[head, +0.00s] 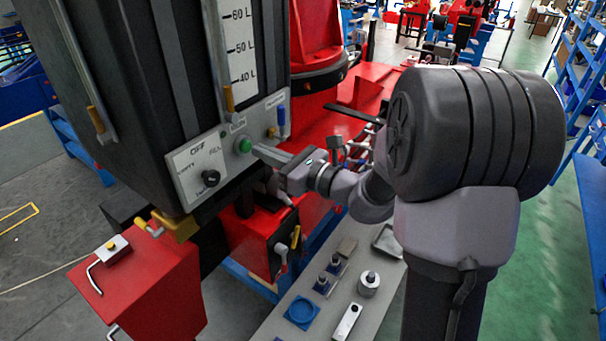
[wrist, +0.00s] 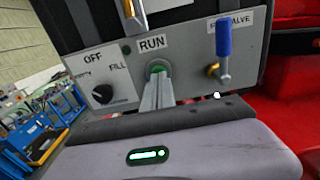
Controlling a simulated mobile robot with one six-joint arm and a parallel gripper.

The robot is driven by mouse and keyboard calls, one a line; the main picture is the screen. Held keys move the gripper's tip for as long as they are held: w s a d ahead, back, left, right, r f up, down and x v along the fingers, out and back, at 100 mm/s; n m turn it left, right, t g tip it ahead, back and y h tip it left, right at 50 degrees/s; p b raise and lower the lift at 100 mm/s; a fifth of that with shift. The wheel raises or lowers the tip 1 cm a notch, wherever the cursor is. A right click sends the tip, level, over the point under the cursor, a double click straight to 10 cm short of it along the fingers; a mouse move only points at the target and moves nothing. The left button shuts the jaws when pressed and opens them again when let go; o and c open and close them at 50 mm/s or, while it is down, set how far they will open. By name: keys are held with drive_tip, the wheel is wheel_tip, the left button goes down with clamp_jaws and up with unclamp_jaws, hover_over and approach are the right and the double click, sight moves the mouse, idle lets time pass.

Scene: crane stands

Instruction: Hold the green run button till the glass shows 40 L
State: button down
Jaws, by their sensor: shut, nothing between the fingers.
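The green run button (head: 244,146) sits on the grey control panel under the glass, and it also shows under the RUN label in the wrist view (wrist: 157,70). My gripper (head: 259,149) is shut and empty. Its fingertips (wrist: 158,80) point at the button and overlap its lower part in the wrist view; I cannot tell whether they press it. The glass (head: 218,50) is a tall tube beside a white scale (head: 241,45) marked 60 L, 50 L and 40 L. I cannot make out the liquid level in it.
A black selector knob (head: 210,178), marked OFF and FILL, is left of the button. A blue-handled valve (head: 281,118) is on the right. A grey bench (head: 326,308) with small parts lies below my arm. A red block (head: 140,285) stands at lower left.

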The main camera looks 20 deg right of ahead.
drive_tip(key=b+v, duration=0.1)
drive_tip(key=v, duration=1)
drive_tip(key=shift+s, duration=0.2)
drive_tip(key=shift+w+d, duration=0.1)
